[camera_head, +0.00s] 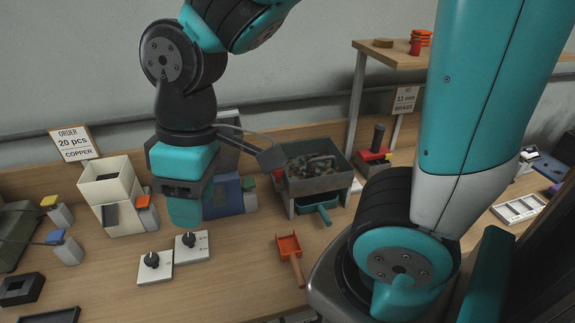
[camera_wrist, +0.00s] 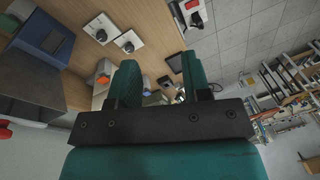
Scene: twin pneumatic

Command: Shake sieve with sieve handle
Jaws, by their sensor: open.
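A grey open-topped bin (camera_head: 318,183) on legs stands right of the picture's middle in the head view, with dark lumpy pieces in it. It looks like the sieve. A teal tray-like part with a short handle (camera_head: 322,212) sticks out low at its front. I cannot tell whether this is the sieve handle. My gripper (camera_head: 184,212) points down left of the bin, above the bench and apart from both. In the wrist view my gripper (camera_wrist: 161,80) has its two teal fingers apart, with no held object visible between them.
Two white plates with black knobs (camera_head: 153,261) lie below my gripper. An orange scoop (camera_head: 289,247) lies in front of the bin. A blue box (camera_head: 228,195) stands between gripper and bin. A cream hopper (camera_head: 107,178) is at left. A raised wooden shelf (camera_head: 385,54) is behind right.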

